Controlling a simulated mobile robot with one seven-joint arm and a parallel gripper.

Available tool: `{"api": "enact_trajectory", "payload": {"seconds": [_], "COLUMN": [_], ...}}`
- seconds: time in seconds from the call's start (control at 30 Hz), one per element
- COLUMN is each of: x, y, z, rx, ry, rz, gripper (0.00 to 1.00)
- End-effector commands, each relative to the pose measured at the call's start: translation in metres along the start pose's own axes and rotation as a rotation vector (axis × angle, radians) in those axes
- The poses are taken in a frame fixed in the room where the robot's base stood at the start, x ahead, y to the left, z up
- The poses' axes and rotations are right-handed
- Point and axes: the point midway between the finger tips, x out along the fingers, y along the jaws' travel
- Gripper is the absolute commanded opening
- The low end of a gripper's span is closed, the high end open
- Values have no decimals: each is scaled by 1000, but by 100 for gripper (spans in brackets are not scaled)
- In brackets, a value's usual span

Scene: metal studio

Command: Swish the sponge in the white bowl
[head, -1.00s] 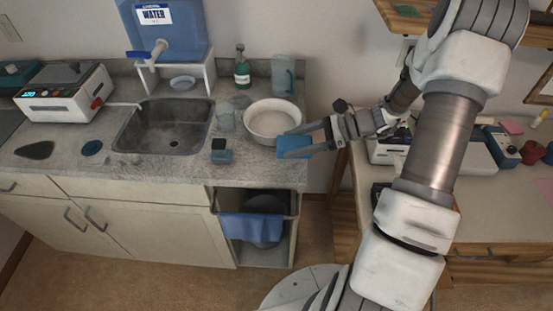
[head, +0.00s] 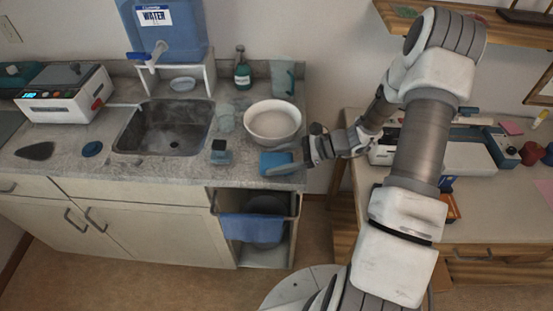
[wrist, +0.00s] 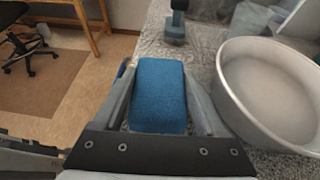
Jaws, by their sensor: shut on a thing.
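The white bowl (head: 273,122) stands on the counter near its right end, and it holds a cloudy pale liquid. In the wrist view the bowl (wrist: 272,92) is at the right, just beside the right finger. My gripper (head: 290,160) is in front of the bowl, near the counter's front right edge. It is shut on the blue sponge (head: 273,163), which also shows between the two fingers in the wrist view (wrist: 159,95). The sponge is outside the bowl and low by the counter; whether it touches the counter I cannot tell.
A small dark blue-topped item (head: 220,153) stands left of the sponge. A clear glass (head: 225,120), a green bottle (head: 242,72) and a teal pitcher (head: 283,77) stand near the bowl. The sink (head: 165,127) is further left.

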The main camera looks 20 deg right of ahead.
Motion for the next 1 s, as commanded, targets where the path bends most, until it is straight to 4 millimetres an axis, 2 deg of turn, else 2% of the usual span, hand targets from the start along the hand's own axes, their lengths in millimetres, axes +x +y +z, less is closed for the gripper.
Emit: {"api": "enact_trajectory", "payload": {"seconds": [0.13,0.17,0.27,0.3,0.57,0.67,0.77,1.0], "x": [2,2,1,1,1,-8,-26,-84], "y": [0,0,0,0,0,-1,-1,2], "z": [-6,-4,-4,-4,-3,-4,-5,-3], "rx": [0,0,0,0,0,0,1,0], "ry": [0,0,0,0,0,2,3,3], "rz": [0,0,0,0,0,-3,-4,-4], "gripper": [22,79,97,100,100,100,100,100]}}
